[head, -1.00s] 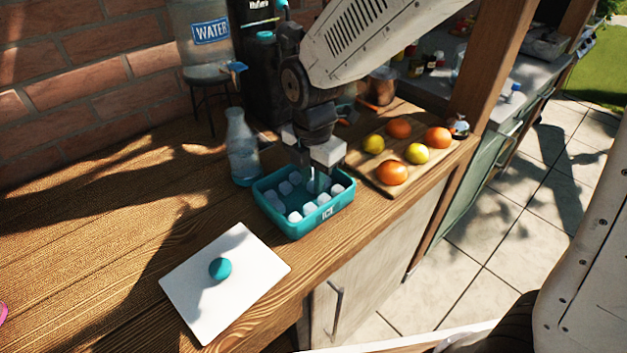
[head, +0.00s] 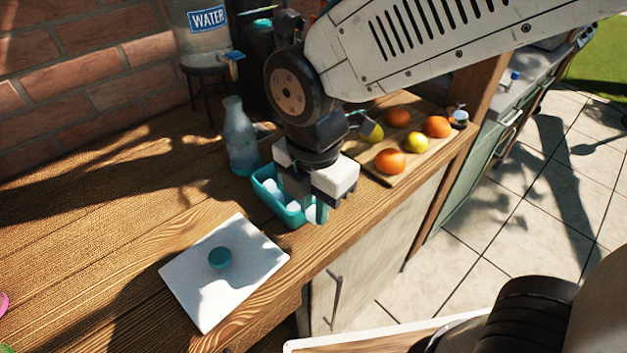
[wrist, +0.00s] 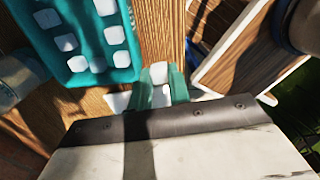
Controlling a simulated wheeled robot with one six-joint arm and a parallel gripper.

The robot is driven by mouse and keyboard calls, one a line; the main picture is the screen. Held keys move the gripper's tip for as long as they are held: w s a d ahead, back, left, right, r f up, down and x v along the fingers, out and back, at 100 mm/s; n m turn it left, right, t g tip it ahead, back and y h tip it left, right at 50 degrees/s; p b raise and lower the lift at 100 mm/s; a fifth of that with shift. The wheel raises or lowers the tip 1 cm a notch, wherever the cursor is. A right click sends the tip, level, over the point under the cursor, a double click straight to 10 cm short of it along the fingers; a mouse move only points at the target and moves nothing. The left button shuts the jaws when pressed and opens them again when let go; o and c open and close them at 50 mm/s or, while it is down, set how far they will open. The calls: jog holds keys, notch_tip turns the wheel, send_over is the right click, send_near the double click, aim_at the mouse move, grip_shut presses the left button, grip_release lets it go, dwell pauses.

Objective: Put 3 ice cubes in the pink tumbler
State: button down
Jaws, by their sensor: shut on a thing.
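The teal ice box (head: 268,198) stands on the wooden counter, partly hidden behind my gripper in the head view. In the wrist view the box (wrist: 123,58) is at the upper left, with several white ice cubes (wrist: 66,42) inside. My gripper (head: 312,212) is raised at the box's front right side. In the wrist view, its teal fingers (wrist: 160,84) are shut on one ice cube (wrist: 159,71), outside the box wall. A pink sliver (head: 3,303) at the left edge of the head view may be the pink tumbler; the rest of it is out of view.
A white lid (head: 245,259) with a teal knob lies on the counter in front of the box. A glass bottle (head: 240,140) stands behind the box. A board (head: 370,170) with fruit is to the right. The left counter is mostly clear.

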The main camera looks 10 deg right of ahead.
jog(key=shift+s+a+r, duration=0.1)
jog(key=shift+s, duration=1.3)
